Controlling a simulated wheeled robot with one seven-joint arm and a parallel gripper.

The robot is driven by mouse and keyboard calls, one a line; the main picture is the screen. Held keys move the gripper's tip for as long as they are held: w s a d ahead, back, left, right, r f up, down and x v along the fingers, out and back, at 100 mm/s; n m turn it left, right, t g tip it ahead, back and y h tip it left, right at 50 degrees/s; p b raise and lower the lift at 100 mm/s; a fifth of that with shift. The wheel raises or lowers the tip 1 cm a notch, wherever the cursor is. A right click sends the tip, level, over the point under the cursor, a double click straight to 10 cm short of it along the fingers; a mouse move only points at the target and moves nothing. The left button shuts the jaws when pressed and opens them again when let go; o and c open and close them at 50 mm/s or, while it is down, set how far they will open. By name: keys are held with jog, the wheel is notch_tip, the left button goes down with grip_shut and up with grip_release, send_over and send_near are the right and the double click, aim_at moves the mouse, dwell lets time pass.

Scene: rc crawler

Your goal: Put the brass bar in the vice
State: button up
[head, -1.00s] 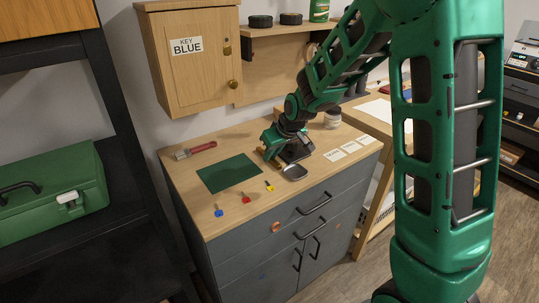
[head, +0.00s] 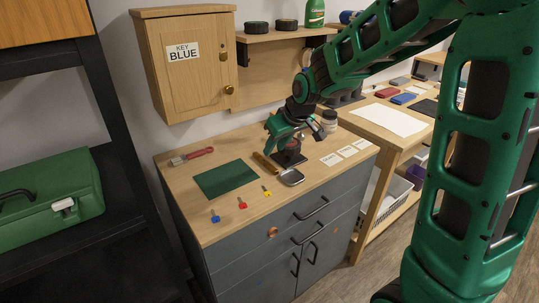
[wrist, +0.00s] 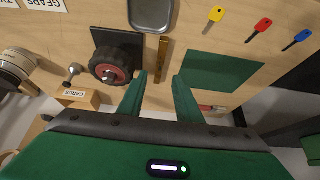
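The brass bar (head: 265,162) lies flat on the wooden cabinet top, between the green mat (head: 226,179) and the black pad (head: 291,158). In the wrist view the brass bar (wrist: 162,55) lies lengthwise, in line with the gap between my fingers. My gripper (head: 296,137) is above the back part of the top, near the black pad. In the wrist view my gripper (wrist: 161,85) is open and empty, with its fingers on either side of the gap. I cannot make out the vice for certain in either view.
A grey tray (head: 292,177), a wheel (wrist: 110,68) on the black pad, several keys (head: 242,203), a brush (head: 192,156) and white cards (head: 347,151) are nearby. A wooden cupboard (head: 184,65) hangs at the back left. Another bench (head: 388,118) stands to the right.

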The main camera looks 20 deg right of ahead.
jog(key=shift+v, duration=1.85)
